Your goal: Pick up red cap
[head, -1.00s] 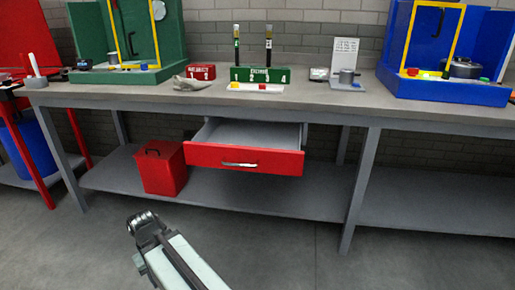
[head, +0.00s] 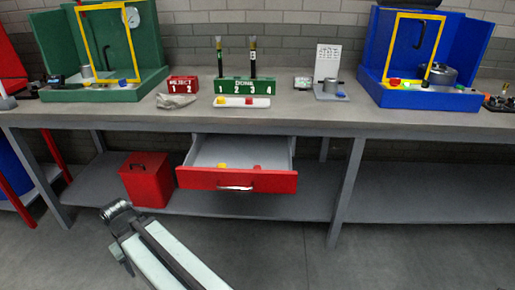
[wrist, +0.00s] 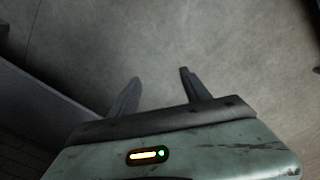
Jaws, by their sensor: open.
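A small red cap (head: 257,168) lies in the open drawer (head: 280,146), near its front edge. A yellow cap (head: 222,166) lies in the drawer to its left. Another small red piece (head: 249,101) sits on the white tray (head: 220,102) on the bench, and a red piece (head: 394,82) lies in the blue booth. My gripper (head: 117,210) is low in front of the bench, left of the drawer and well apart from it. The wrist view shows its two fingers (wrist: 160,75) spread apart and empty above the grey floor.
The bench (head: 330,112) holds a green booth (head: 60,50), a blue booth (head: 375,50) and a green rack (head: 250,86) with two tubes. A red box (head: 147,180) stands on the lower shelf. The drawer's red front (head: 200,178) juts out. The floor ahead is clear.

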